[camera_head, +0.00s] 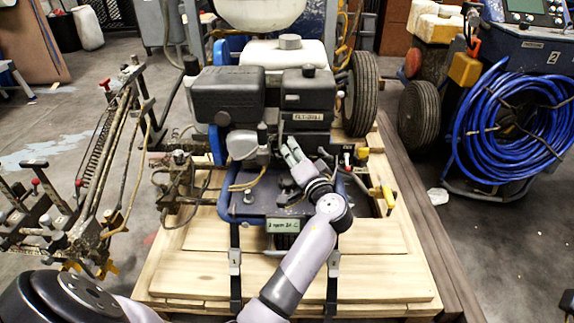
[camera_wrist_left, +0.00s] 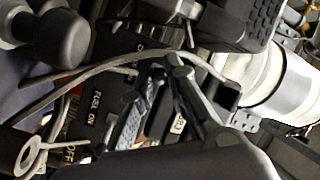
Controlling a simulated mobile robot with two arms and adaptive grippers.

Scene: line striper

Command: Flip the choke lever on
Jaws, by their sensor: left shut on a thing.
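The line striper's engine (camera_head: 262,100) stands on a wooden pallet in the middle of the head view. My left gripper (camera_head: 290,150) reaches the front of the engine, below its dark covers. In the left wrist view my left gripper (camera_wrist_left: 160,112) is shut around a small dark piece, which looks like the choke lever (camera_wrist_left: 160,118); the fingers hide much of it. A dark panel (camera_wrist_left: 98,100) beside it carries the words "FUEL ON" and another partly hidden label. The lever's exact position is hard to tell. My right gripper is not in view.
A thin cable (camera_wrist_left: 105,65) crosses in front of the panel, close to the fingers. A blue hose coil (camera_head: 515,125) hangs on a machine at the right. A metal frame with rods (camera_head: 100,180) stands at the left. The pallet's front boards (camera_head: 190,270) are mostly clear.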

